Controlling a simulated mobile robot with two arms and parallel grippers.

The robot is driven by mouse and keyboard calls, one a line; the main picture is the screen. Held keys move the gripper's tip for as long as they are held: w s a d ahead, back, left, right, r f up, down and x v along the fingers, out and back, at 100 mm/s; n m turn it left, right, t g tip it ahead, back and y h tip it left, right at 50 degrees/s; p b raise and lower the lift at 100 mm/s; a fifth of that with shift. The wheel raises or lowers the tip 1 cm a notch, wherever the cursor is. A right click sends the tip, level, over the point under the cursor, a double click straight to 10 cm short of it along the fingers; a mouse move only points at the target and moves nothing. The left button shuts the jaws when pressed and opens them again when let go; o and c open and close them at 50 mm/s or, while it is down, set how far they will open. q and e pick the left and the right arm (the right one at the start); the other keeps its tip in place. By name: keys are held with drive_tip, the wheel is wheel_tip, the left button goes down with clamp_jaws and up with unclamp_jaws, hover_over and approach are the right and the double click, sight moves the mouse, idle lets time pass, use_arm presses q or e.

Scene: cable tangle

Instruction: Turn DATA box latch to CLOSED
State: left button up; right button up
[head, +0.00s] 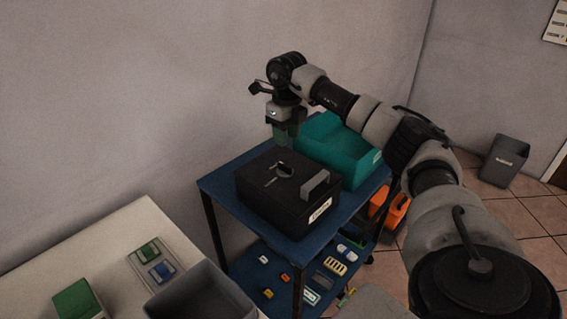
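A black box (270,206) with a closed lid stands on the blue top of a cart. A white label (320,210) is on its front side, too small to read with certainty. A dark latch knob (284,169) with a pale pointer sits on the lid, and I cannot read which position it marks. A grey handle (315,184) is near the lid's right edge. My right gripper (285,136) hangs pointing down above the back of the box, apart from the latch. Green shows at its fingers, and I cannot tell whether they are open. My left gripper is not in view.
A teal bin (338,151) stands directly behind the box on the cart (222,187). Small parts lie on the lower shelf (252,277). A pale table (125,231) at lower left holds a grey bin (200,293) and green and blue items.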

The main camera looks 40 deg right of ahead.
sight(286, 165)
wheel_tip(286, 165, down, 10)
drive_tip(key=shift+r+p, duration=0.15)
drive_tip(key=shift+p, duration=0.15)
clamp_jaws()
